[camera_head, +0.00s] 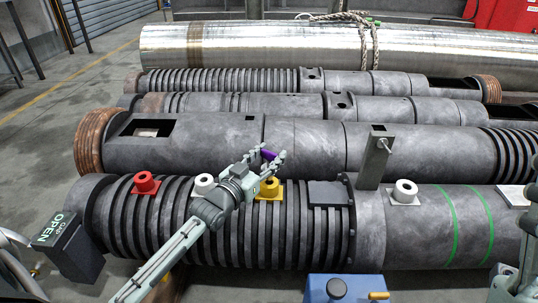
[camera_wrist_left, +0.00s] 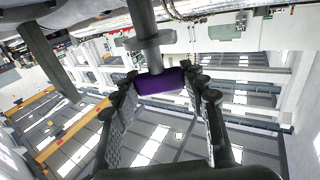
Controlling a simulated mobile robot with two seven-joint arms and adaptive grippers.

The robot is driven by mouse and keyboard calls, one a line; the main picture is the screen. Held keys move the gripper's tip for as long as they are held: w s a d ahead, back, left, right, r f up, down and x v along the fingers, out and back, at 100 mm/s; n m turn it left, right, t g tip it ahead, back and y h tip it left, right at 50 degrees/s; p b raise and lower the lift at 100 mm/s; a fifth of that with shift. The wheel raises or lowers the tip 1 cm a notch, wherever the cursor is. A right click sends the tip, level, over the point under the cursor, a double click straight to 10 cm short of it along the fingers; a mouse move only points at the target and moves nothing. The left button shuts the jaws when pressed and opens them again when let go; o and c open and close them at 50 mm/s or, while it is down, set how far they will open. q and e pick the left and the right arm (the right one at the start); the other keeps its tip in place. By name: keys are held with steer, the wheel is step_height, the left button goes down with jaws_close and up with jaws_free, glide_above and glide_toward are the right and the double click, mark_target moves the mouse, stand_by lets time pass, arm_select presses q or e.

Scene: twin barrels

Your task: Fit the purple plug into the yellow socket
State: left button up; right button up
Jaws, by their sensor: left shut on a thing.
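The purple plug (camera_head: 269,154) is held between the fingertips of my left gripper (camera_head: 268,160), above the barrel. In the left wrist view the purple plug (camera_wrist_left: 160,82) lies between the two fingers of the left gripper (camera_wrist_left: 160,88). A grey rod with a collar meets it there; I cannot tell whether the rod belongs to the plug. The yellow socket (camera_head: 269,187) sits on top of the near ribbed barrel, just below the gripper in the picture and apart from the plug. My right gripper's fingers do not show.
A red socket (camera_head: 145,183) and a white one (camera_head: 203,184) sit left of the yellow socket. Another white socket (camera_head: 404,191) and an upright grey post (camera_head: 376,158) stand to the right. A second dark barrel (camera_head: 205,146) lies behind. A blue box (camera_head: 345,290) is in front.

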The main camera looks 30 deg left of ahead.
arm_select(q)
steer(key=shift+r, duration=0.1)
steer(key=shift+p, duration=0.35)
steer(key=shift+p, duration=0.35)
stand_by(0.5)
steer(key=shift+f+b, duration=0.95)
steer(key=shift+f, duration=1.05)
steer(key=o, duration=1.3)
steer(key=s, duration=1.2)
steer(key=shift+a, duration=0.4)
